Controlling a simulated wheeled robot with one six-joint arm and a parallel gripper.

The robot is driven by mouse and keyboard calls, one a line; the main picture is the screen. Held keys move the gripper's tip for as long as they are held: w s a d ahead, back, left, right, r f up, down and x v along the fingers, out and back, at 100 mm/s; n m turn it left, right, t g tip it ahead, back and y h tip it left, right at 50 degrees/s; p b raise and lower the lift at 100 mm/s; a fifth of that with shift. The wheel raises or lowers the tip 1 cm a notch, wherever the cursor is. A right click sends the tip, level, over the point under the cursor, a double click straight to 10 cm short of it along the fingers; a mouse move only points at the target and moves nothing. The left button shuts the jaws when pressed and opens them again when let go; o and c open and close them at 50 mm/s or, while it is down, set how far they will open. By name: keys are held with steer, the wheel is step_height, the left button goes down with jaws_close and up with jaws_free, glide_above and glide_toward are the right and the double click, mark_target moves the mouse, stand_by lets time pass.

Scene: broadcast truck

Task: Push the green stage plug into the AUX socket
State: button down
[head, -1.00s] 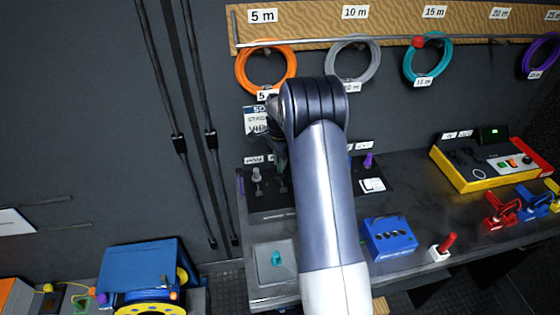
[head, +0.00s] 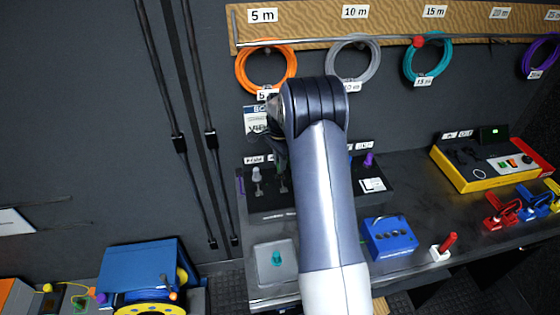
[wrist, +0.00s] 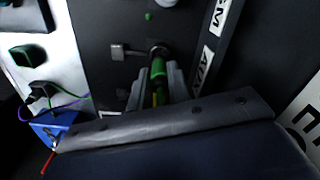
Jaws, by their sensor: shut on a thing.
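In the wrist view my gripper (wrist: 158,84) is shut on the green stage plug (wrist: 158,70). The plug's front end points at a round dark socket (wrist: 158,50) on a dark panel and appears to meet it. I cannot tell how deep it sits. A white label reading AUX (wrist: 206,66) is on the panel to the right of this socket. In the head view my arm hides the plug and the AUX socket, and only a dark part of my gripper shows left of the arm.
A grey lever-like piece (wrist: 126,51) stands out from the panel left of the plug. In the head view a blue box (head: 389,238), a red-handled switch (head: 445,246) and a yellow-edged console (head: 490,160) stand right of my arm. A grey box with a teal knob (head: 275,258) is at left.

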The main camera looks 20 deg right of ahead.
steer(key=shift+f+b, duration=0.85)
steer(key=shift+f, duration=0.45)
steer(key=c, duration=1.3)
jaws_free()
steer(key=shift+o, duration=0.2)
step_height(320, 180, up, 11)
steer(key=shift+f+b, duration=0.1)
steer(key=shift+b, duration=0.65)
step_height(320, 180, down, 11)
steer(key=shift+r+p, duration=0.1)
steer(key=shift+p, duration=0.75)
steer(key=shift+r, duration=0.45)
